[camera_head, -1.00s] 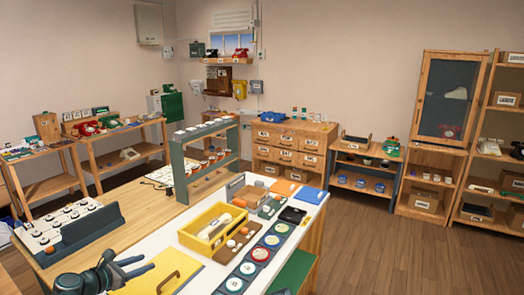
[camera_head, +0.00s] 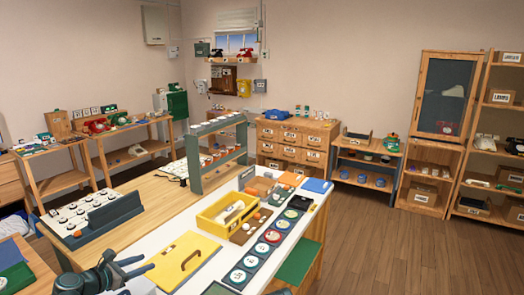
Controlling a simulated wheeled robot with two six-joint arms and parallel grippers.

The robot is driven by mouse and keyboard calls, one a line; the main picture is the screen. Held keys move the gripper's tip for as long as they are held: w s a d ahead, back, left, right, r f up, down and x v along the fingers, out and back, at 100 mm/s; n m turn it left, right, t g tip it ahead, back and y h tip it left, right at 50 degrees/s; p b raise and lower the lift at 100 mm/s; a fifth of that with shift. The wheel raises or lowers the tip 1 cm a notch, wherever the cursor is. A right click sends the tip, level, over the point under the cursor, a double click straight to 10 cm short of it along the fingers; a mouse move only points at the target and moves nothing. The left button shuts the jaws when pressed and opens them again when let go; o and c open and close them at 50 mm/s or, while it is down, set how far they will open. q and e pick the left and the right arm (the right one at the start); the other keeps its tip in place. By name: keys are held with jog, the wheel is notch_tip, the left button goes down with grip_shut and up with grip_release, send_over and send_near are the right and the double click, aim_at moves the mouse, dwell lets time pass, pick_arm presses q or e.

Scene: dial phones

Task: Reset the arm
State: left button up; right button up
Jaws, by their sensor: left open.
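My left gripper (camera_head: 143,267) shows at the bottom left of the head view, dark grey, with its two fingers apart and pointing right. It is open and empty, near the front left of the white bench top, left of the yellow lid with a brown handle (camera_head: 183,264). Whether it touches anything cannot be told. My right gripper does not show.
A yellow tray (camera_head: 208,224) holds a pale handset on the white bench. A row of round dials on dark plates (camera_head: 237,277) lies to its right. A green-grey rack (camera_head: 193,165) stands behind. Wooden floor (camera_head: 400,255) is free at the right.

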pick_arm(q)
jog(key=shift+s+d+f, duration=0.1)
jog(key=shift+s+d, duration=0.15)
jog(key=shift+s, duration=0.05)
jog(key=s+d+f+m+g, duration=0.2)
jog(key=d+f+m, duration=0.1)
jog(key=d+m, duration=0.2)
jog(key=s+d+f+m+g, duration=0.2)
jog(key=d+m+g, duration=0.1)
jog(key=d, duration=0.6)
jog(key=s+d+f+m+g, duration=0.2)
jog(key=d+f+m+g, duration=0.1)
jog(key=d+m, duration=0.3)
jog(key=shift+d+f+m, duration=0.3)
jog(key=shift+d, duration=0.1)
jog(key=s+d+f+m+g+y, duration=0.4)
jog(key=s+d+m+y, duration=0.3)
jog(key=s+m, duration=0.6)
jog(key=d+m+p, duration=0.1)
jog(key=d+m, duration=0.1)
jog(key=m, duration=0.2)
jog(key=shift+s, duration=0.4)
